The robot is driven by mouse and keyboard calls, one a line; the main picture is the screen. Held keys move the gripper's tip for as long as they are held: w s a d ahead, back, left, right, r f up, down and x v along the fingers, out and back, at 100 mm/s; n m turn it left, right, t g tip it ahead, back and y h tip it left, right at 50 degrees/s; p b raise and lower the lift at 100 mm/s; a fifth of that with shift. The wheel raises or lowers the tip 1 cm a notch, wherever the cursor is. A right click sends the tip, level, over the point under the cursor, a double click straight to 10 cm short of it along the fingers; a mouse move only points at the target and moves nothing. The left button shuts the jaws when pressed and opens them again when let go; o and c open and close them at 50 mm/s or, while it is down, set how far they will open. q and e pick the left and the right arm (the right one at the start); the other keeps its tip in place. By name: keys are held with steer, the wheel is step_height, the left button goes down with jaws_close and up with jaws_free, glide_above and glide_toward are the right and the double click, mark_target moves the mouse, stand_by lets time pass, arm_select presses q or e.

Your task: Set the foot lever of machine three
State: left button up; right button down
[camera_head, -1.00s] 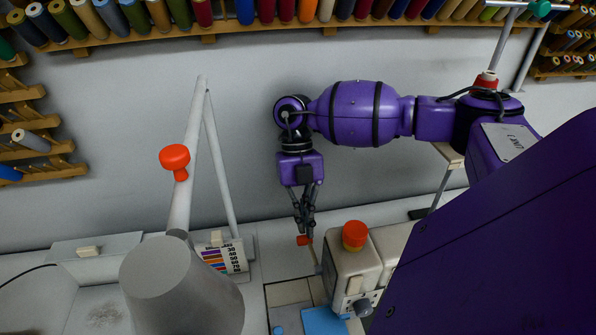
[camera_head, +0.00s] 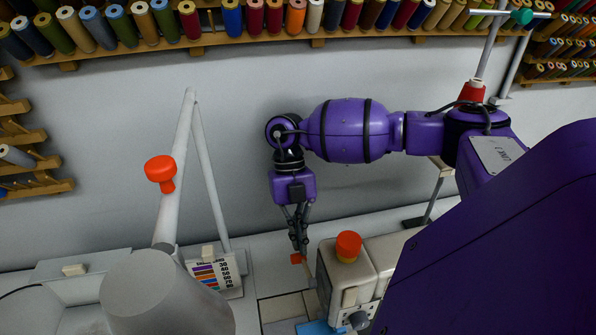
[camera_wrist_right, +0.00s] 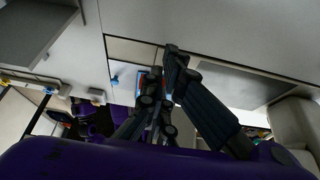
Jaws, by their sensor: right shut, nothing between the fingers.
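A sewing machine head (camera_head: 345,280) stands right of centre at the bottom of the head view, with an orange knob (camera_head: 348,246) on top. A small orange-red lever tip (camera_head: 297,258) shows at its left side, on a thin lever that I take for the foot lever. My right gripper (camera_head: 302,248) points down, shut and empty, with its fingertips right by this tip. I cannot tell whether they touch it. In the right wrist view the dark fingers (camera_wrist_right: 172,55) are together, and the lever is not clear there. My left gripper is not in view.
A grey cylinder (camera_head: 165,300) and a slanted post with a red knob (camera_head: 160,170) stand to the left. Thread racks (camera_head: 300,35) line the wall. Bare table shows behind the machine.

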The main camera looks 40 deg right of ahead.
steer(key=shift+s+a+f, duration=0.15)
steer(key=shift+s+f, duration=0.05)
steer(key=shift+f, duration=0.1)
step_height(320, 180, up, 11)
steer(key=shift+w+p, duration=0.15)
steer(key=shift+p, duration=0.3)
steer(key=shift+a, duration=0.1)
